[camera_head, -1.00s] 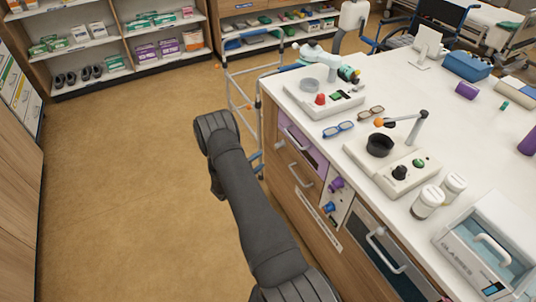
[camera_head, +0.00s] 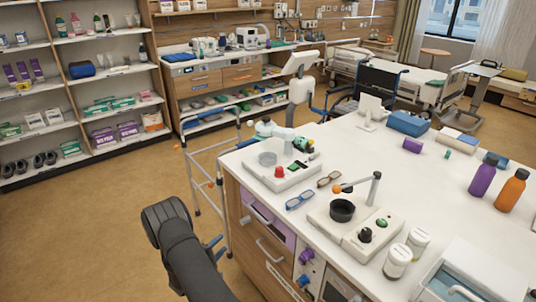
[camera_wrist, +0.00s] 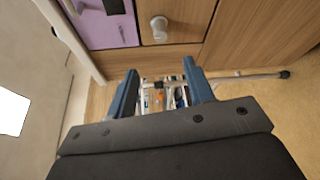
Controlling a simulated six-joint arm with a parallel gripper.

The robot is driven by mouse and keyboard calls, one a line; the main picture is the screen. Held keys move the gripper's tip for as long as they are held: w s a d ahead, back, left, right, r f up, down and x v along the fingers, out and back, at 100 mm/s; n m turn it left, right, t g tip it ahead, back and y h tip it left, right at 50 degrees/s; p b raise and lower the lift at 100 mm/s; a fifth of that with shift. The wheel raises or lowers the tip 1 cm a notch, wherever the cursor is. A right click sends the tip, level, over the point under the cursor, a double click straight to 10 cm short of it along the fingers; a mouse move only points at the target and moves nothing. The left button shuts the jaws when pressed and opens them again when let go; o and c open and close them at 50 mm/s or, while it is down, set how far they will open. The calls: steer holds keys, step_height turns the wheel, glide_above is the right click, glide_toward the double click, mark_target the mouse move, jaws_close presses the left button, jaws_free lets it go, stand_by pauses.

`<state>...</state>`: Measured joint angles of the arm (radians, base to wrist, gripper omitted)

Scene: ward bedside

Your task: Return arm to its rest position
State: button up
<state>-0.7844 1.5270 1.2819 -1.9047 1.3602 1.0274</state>
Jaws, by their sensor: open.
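My arm (camera_head: 178,250) reaches up from the bottom of the head view, to the left of the white-topped counter. In the wrist view my gripper (camera_wrist: 160,82) shows two blue fingers, apart, with nothing between them that they touch. The fingers point at the wooden front of the counter, with a purple drawer panel (camera_wrist: 103,25) and a pale knob (camera_wrist: 159,28) beyond them. In the head view the gripper is mostly hidden behind the arm; only a bit of blue shows beside it.
A walker frame (camera_head: 190,170) stands behind my arm. The floor on the left (camera_head: 80,230) is clear.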

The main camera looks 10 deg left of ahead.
mark_target(240, 221)
steer(key=x, duration=1.5)
steer(key=shift+w, duration=0.1)
steer(key=v, duration=1.8)
steer(key=x, duration=1.8)
steer(key=shift+d, duration=0.1)
steer(key=n+g, duration=0.1)
steer(key=n, duration=0.2)
steer(key=shift+r+g, duration=0.15)
steer(key=shift+g, duration=0.15)
steer(key=n+g+h, duration=0.1)
steer(key=n, duration=0.2)
steer(key=shift+w+r+g, duration=0.1)
steer(key=shift+g, duration=0.3)
steer(key=shift+w+a+n+g+h, duration=0.15)
steer(key=shift+n+g+h, duration=0.25)
steer(key=shift+n, duration=0.4)
steer(key=shift+s+a+n+g+h, duration=0.1)
steer(key=shift+a+n+g+h, duration=0.1)
steer(key=shift+n+g, duration=0.45)
steer(key=shift+w+n+g+h, duration=0.15)
steer(key=shift+n+g+h, duration=0.45)
steer(key=shift+n, duration=0.95)
